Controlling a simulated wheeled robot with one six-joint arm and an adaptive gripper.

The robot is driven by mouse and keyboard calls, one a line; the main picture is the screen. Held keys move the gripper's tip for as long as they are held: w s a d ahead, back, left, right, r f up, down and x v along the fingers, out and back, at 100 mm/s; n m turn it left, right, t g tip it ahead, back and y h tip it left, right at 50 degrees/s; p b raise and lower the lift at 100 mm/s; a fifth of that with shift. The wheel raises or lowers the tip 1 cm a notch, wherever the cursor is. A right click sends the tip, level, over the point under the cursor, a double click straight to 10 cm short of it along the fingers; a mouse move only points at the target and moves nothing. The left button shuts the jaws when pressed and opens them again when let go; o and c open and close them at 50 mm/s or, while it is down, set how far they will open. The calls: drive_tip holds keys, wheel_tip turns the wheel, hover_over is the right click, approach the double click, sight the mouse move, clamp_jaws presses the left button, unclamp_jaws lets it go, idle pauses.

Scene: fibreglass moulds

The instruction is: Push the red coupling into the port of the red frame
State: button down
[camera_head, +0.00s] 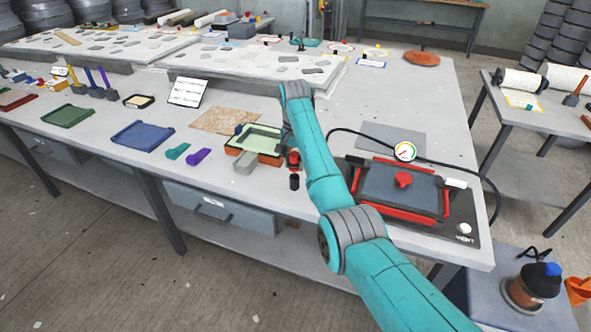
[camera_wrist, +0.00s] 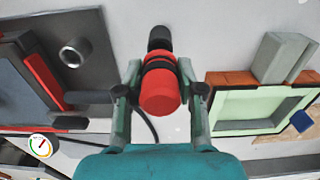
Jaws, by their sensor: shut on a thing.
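The red coupling (camera_wrist: 160,92) is a short red cylinder with a black band and a black end. My gripper (camera_wrist: 160,88) is shut on it, one finger on each side; it also shows small in the head view (camera_head: 293,162). The red frame (camera_head: 397,213) lies on a dark plate to the right of my gripper, partly behind my arm. In the wrist view the frame (camera_wrist: 42,78) is at the left. A dark stub (camera_wrist: 88,97) juts from its side towards my gripper, apart from the coupling. I cannot tell whether this stub is the port.
A round gauge (camera_head: 405,151) with a black hose stands behind the frame. A grey ring (camera_wrist: 75,52) sits on the dark plate. An orange-edged green mould (camera_wrist: 222,108) with a grey block (camera_wrist: 280,58) is on the other side of my gripper. Bare table lies between.

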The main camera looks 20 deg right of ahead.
drive_tip(key=shift+r, duration=1.25)
